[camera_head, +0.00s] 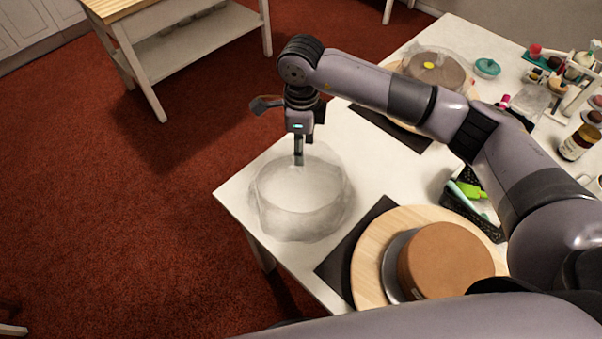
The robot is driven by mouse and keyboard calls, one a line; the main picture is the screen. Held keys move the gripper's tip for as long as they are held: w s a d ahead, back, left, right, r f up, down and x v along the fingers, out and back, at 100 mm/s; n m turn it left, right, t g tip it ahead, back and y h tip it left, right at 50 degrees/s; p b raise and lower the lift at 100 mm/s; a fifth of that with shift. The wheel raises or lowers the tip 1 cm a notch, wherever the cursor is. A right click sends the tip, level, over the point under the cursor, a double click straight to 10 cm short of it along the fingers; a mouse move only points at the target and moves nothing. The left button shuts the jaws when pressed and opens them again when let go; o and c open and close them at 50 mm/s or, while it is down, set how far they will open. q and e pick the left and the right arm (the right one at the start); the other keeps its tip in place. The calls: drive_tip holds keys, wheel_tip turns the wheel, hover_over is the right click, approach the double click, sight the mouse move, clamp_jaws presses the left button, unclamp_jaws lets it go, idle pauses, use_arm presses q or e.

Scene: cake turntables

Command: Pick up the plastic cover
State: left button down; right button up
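The clear plastic cover (300,195) is a see-through dome near the left corner of the white table (262,172). My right gripper (298,158) points down over the cover, its fingertips at the top of the dome. The fingers are seen edge-on, so their opening and any contact with the cover cannot be made out. My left gripper is not in view.
A brown cake (447,262) stands on a round wooden turntable (372,248) to the right of the cover. Another cake (436,70) stands at the back. A black basket (489,229) with green tools is near my arm. Small items crowd the right side.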

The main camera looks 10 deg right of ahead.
sight(300, 179)
wheel_tip(300, 179, down, 2)
drive_tip(key=shift+w+a+f+p, duration=0.1)
drive_tip(key=shift+a+f+p, duration=0.05)
drive_tip(key=shift+f+p, duration=0.15)
drive_tip(key=shift+f, duration=0.2)
wheel_tip(300, 179, down, 4)
drive_tip(key=shift+w+r+p, duration=0.1)
drive_tip(key=shift+r+p, duration=0.05)
drive_tip(key=shift+p, duration=1)
drive_tip(key=shift+f, duration=0.45)
drive_tip(key=c, duration=0.4)
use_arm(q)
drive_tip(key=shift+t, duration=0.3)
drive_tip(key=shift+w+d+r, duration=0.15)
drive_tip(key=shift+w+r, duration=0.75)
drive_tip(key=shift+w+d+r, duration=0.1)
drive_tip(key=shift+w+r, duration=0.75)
use_arm(e)
clamp_jaws()
